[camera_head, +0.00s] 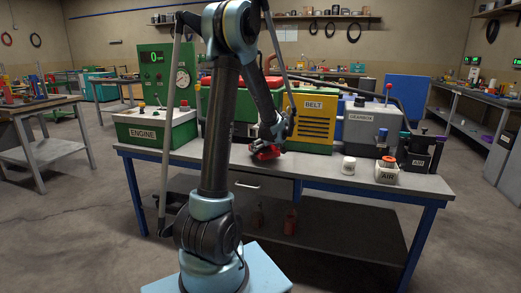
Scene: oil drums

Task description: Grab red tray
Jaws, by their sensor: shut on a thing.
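A small red tray (265,153) is at the end of my arm, just over the grey top of the workbench (320,172). My gripper (266,143) points down at the bench and is shut on the red tray. The dark fingers cover part of the tray, so its full shape is hidden. I cannot tell whether the tray still touches the bench top.
Behind the tray stand a yellow BELT box (309,120) and a grey GEARBOX box (367,122). A green ENGINE box (155,127) is at left. A white jar (348,165), an AIR container (387,171) and a dark caddy (420,152) stand at right.

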